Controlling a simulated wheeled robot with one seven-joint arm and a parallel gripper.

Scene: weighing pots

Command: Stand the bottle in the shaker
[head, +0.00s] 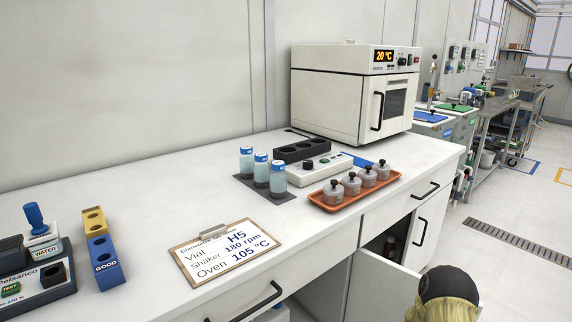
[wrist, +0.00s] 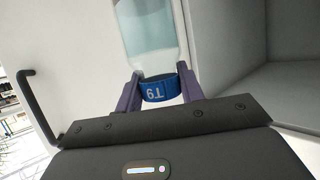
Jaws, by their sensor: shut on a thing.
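In the wrist view my gripper (wrist: 160,88) is shut on a clear bottle (wrist: 148,35) with pale blue liquid, at its blue cap (wrist: 158,92). The cap's label shows upside down. The bottle's far end is cut off by the top of the frame. The shaker (head: 312,170) is a low white unit on the bench in the head view, with a black block (head: 303,149) with round holes at its back. I do not make out my gripper or the held bottle in the head view.
Three blue-capped bottles (head: 262,171) stand on a dark mat left of the shaker. An orange tray (head: 330,208) of lidded pots lies in front. An oven (head: 340,95) stands behind. A cabinet door (head: 378,290) hangs open below; a clipboard (head: 225,252) lies front left.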

